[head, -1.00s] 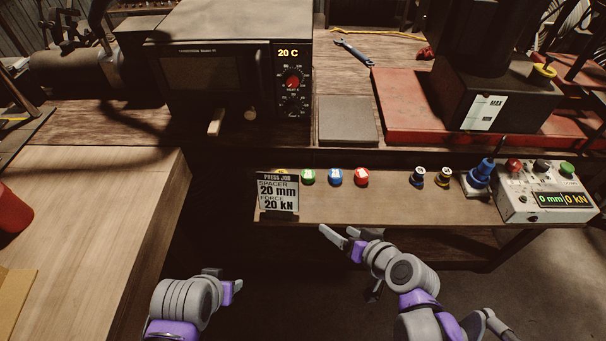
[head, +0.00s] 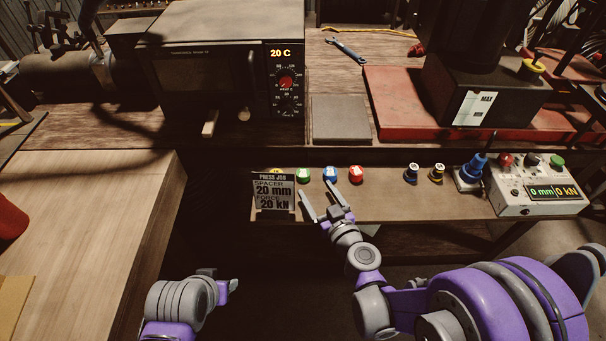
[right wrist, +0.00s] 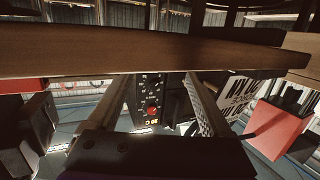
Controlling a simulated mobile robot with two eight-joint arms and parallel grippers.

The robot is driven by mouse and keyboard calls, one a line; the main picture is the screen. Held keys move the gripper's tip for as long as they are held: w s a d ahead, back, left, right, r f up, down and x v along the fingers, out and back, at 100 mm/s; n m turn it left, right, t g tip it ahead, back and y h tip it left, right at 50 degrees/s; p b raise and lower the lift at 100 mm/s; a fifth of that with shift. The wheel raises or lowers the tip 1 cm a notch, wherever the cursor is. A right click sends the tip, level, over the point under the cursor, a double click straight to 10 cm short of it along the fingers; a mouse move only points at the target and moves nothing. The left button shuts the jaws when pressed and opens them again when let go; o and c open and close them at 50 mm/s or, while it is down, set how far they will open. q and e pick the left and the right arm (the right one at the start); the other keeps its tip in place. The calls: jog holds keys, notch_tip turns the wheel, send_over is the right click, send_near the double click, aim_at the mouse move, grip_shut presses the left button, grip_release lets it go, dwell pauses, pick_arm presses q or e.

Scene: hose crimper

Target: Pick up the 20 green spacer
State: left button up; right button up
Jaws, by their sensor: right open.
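The green spacer (head: 304,175) is a small round piece on the narrow shelf (head: 395,205), just right of the job card (head: 273,196). A blue spacer (head: 330,174) and a red spacer (head: 356,174) stand to its right. A yellow one (head: 276,171) is mostly hidden behind the card. My right gripper (head: 317,193) is open and empty, its fingers pointing at the shelf just in front of the green and blue spacers. Its fingers also show in the right wrist view (right wrist: 168,98), where I cannot make out the green spacer. My left gripper (head: 222,284) hangs low at left, its jaws unclear.
The card reads spacer 20 mm, force 20 kN. Two dark dies (head: 424,174), a blue knob (head: 472,169) and a control box (head: 537,184) sit further right on the shelf. An oven (head: 215,75) stands behind. A wooden table (head: 80,230) fills the left.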

aim_at(306, 179)
jog(key=x, duration=0.7)
jog(key=shift+s+a+f, duration=0.15)
jog(key=shift+s+f, duration=0.05)
jog(key=shift+f, duration=0.2)
grip_shut()
